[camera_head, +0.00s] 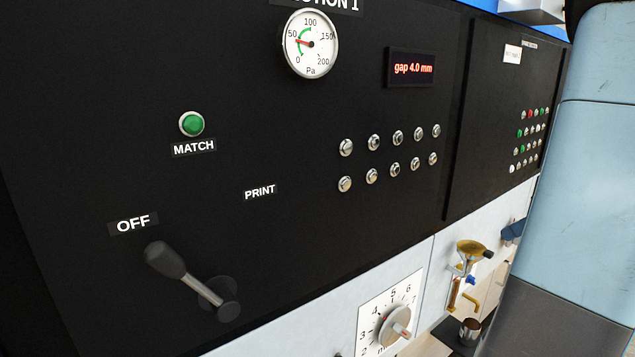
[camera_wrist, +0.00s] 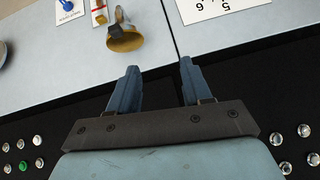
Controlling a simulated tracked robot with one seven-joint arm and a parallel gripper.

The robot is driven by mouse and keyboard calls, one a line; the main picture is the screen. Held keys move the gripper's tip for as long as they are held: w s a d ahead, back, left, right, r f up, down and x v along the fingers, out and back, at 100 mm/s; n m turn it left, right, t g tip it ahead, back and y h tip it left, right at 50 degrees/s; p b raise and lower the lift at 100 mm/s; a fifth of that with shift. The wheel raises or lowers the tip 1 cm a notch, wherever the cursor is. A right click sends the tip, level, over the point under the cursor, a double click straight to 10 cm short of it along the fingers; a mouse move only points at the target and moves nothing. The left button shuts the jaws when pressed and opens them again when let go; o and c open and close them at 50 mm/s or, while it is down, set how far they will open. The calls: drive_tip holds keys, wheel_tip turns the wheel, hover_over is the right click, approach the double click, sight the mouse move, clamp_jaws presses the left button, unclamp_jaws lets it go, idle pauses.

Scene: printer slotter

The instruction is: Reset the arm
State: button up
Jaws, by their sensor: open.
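My gripper (camera_wrist: 158,65) shows in the wrist view with its two blue fingers apart and nothing between them. It is in front of the black control panel (camera_wrist: 75,122), with its fingertips over the light strip beside the panel. In the head view a large light-blue part of my arm (camera_head: 572,190) fills the right side. My fingers cannot be made out clearly in that view.
The black panel carries a lever (camera_head: 185,275) by OFF, a green MATCH button (camera_head: 191,124), a pressure gauge (camera_head: 310,44) and a display (camera_head: 411,68) reading "gap 4.0 mm". Below are a dial (camera_head: 395,326) and a brass funnel-like piece (camera_head: 472,247), which is near my fingers in the wrist view (camera_wrist: 125,40).

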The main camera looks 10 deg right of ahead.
drive_tip(key=s+a+r+m+g+h, duration=0.1)
drive_tip(key=a+r, duration=0.1)
drive_tip(key=a, duration=0.7)
drive_tip(key=s+a+r+m+g+h, duration=0.1)
drive_tip(key=a+r+g, duration=0.15)
drive_tip(key=a, duration=0.75)
drive_tip(key=s+a+r+m+t+h, duration=0.2)
drive_tip(key=s+a+r+m+h, duration=0.1)
drive_tip(key=s+a, duration=0.4)
drive_tip(key=shift+s+a, duration=0.3)
drive_tip(key=shift+a, duration=1.6)
